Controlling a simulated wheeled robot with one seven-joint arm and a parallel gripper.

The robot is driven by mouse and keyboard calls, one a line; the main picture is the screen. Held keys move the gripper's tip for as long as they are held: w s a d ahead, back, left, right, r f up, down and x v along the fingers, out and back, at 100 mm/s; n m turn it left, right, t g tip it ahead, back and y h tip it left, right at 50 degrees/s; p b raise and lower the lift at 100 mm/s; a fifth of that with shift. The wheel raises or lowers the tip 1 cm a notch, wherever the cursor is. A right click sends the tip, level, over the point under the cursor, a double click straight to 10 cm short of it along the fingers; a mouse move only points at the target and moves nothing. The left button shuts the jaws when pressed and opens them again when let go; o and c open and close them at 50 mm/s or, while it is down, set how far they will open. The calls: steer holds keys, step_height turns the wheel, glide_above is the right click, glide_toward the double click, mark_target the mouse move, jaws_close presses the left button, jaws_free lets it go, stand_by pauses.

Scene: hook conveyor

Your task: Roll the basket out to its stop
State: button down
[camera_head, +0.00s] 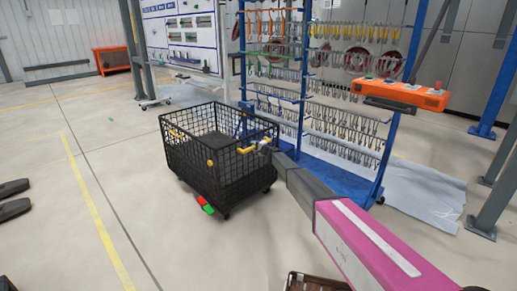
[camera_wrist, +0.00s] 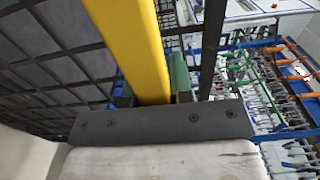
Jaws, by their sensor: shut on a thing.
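The basket (camera_head: 190,162) is a black mesh cart on small castors, standing on the floor in the head view. It looks empty, with a yellow handle (camera_head: 247,145) on its right side. My gripper (camera_head: 262,146) is at that handle. In the wrist view the yellow handle (camera_wrist: 143,40) runs down between the jaws of my gripper (camera_wrist: 152,98), which are shut on it. The basket's mesh (camera_wrist: 50,65) fills the left of that view. I cannot make out a stop.
A blue rack (camera_head: 303,90) hung with many hooks stands close behind and right of the basket. A red and green piece (camera_head: 205,204) is low at the basket's front. An orange control box (camera_head: 405,95) is at right.

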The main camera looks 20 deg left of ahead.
steer(key=shift+a, duration=0.1)
stand_by(0.3)
steer(key=c, duration=1)
jaws_free()
steer(key=v, duration=1)
steer(key=shift+s+d, duration=0.15)
steer(key=shift+d, duration=0.15)
